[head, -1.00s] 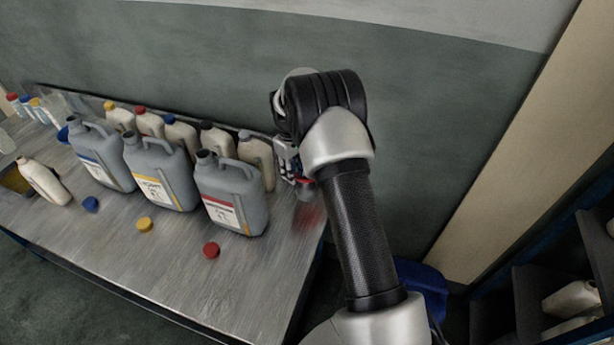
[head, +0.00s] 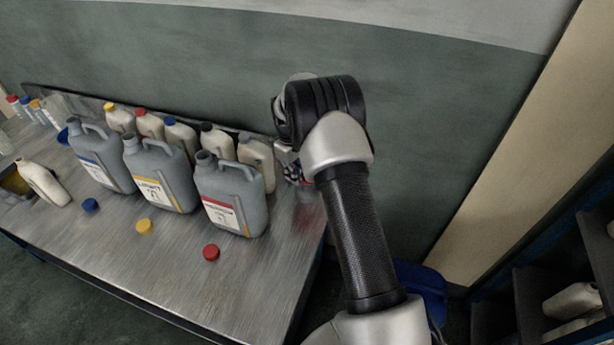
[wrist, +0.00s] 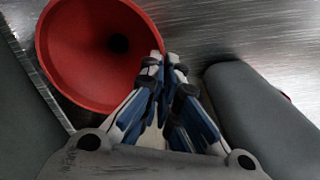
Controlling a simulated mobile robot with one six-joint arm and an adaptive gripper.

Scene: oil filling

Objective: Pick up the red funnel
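The red funnel (wrist: 95,50) fills the upper left of the wrist view, its wide mouth facing the camera and the dark spout hole inside. My gripper (wrist: 165,66) has its blue and grey fingers close together at the funnel's right rim, and they look shut on it. In the head view my gripper (head: 293,172) is mostly hidden behind my arm, at the table's right end. Only a small bit of red shows beside it, with a faint red reflection on the metal below. The funnel's exact height above the table cannot be told.
Large grey canisters (head: 231,190) stand left of my gripper on the metal table (head: 190,280), with white bottles (head: 257,155) behind. Red (head: 211,252), yellow (head: 144,226) and blue (head: 91,204) caps lie in front. The table's front right is clear. A shelf is at far right.

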